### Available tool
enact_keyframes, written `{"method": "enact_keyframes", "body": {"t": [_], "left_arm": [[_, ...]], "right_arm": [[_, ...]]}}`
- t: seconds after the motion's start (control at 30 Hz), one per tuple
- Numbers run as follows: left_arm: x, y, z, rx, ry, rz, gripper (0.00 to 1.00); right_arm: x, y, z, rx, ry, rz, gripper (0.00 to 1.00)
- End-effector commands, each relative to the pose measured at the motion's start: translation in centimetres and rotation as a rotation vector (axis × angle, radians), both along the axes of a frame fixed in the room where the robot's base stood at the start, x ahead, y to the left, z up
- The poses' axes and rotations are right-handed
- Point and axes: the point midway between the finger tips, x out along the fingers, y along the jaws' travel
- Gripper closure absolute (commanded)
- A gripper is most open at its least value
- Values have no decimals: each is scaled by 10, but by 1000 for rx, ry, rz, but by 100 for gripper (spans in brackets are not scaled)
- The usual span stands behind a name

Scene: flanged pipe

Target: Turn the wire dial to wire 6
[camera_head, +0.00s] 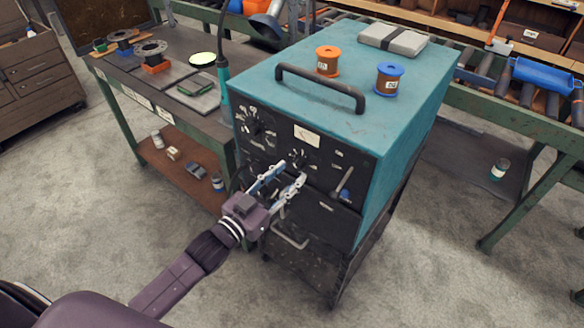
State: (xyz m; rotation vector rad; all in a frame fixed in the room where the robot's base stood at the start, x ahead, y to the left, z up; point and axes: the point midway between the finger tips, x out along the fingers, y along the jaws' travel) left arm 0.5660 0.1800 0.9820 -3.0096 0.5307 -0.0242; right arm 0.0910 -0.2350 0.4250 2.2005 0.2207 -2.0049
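A teal welding machine (325,105) with a black front panel stands in the middle of the head view. The panel has a large dial with a black knob (256,126) at upper left and a smaller dial (297,160) lower and near the middle. I cannot read which one is the wire dial or where it points. My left gripper (291,173) is in front of the panel, its two fingers apart, with the tips just below the smaller dial. Nothing shows between the fingers; contact is unclear. My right gripper is not in view.
A lever (344,182) sits on the panel right of my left gripper. Orange (328,60) and blue (389,79) spools and a black handle (318,88) are on top of the machine. A workbench (180,85) stands left, a roller conveyor (530,125) right. Floor (100,200) at left is clear.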

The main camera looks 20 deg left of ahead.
Motion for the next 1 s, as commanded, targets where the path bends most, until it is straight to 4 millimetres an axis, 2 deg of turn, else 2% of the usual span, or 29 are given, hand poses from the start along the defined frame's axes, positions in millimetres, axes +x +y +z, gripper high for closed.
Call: {"method": "enact_keyframes", "body": {"t": [0.2, 0.57, 0.9, 1.0], "left_arm": [[21, -8, 1, -1, 0, 0, 63], [24, -9, -1, 0, 1, 1, 64], [24, -9, -1, 0, 1, 0, 100], [24, -9, -1, 1, 1, 0, 100]], "right_arm": [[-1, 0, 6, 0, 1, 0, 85], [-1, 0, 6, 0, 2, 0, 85], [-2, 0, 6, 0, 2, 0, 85], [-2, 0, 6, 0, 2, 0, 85]]}}
